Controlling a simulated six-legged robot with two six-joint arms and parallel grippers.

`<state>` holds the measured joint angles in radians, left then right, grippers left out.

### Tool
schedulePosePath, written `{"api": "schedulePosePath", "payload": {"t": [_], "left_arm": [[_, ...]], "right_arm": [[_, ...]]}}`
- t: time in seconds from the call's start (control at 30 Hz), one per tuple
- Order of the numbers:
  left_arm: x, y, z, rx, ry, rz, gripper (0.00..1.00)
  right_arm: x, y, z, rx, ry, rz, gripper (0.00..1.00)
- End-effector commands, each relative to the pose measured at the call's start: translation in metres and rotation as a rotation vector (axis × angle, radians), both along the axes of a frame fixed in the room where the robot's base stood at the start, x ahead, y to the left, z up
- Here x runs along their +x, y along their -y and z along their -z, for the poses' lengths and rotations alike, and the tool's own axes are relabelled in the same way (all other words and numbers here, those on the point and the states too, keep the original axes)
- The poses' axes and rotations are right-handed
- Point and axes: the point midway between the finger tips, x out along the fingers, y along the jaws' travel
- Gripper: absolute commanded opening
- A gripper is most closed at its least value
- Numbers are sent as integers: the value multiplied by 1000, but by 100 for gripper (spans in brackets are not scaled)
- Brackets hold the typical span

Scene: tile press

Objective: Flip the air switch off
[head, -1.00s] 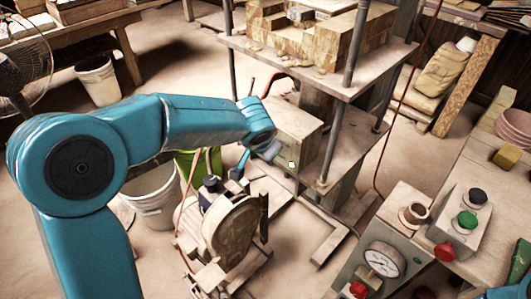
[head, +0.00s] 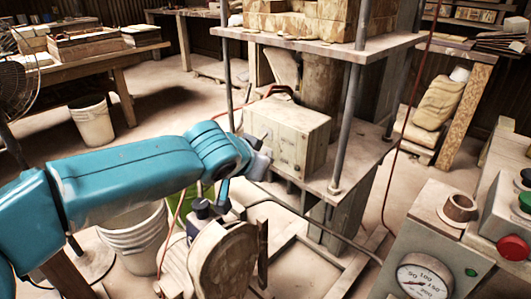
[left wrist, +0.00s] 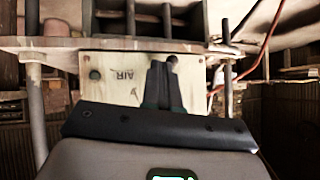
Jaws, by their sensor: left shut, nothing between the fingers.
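The air switch box (head: 300,138) is a pale, worn box on the press's lower shelf, with small fittings on its front. In the left wrist view its plate (left wrist: 105,72) reads "AIR" upside down. My left gripper (head: 262,160) is close to the lower left of the box front in the head view. In the left wrist view my left gripper (left wrist: 164,62) is shut and empty, its fingers lying over the plate. A round knob-like tip shows by the fingertips. The fingers hide part of the plate, so I cannot tell the lever's position or whether they touch it.
A press post (head: 345,130) stands right of the box, with an upper shelf (head: 300,42) above it. A red hose (head: 250,97) runs behind the box. A gauge console (head: 425,235) with buttons is at lower right. A white bucket (head: 135,235) stands below my arm.

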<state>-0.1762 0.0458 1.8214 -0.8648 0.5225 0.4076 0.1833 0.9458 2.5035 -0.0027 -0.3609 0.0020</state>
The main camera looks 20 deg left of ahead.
Motion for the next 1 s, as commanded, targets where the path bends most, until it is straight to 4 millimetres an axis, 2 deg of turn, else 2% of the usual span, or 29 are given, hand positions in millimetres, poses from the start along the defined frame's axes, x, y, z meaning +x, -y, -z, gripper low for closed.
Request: {"api": "schedulePosePath", "payload": {"t": [0.27, 0.6, 1.0], "left_arm": [[0, 0, -2, -1, -1, 1, 0], [-1, 0, -16, -1, -1, 1, 0], [-1, 0, -16, -1, -1, 1, 0]], "right_arm": [[0, 0, -2, 0, 0, 0, 38], [0, 0, -12, 0, 0, 0, 38], [-2, -2, -11, 2, -3, -8, 38]]}}
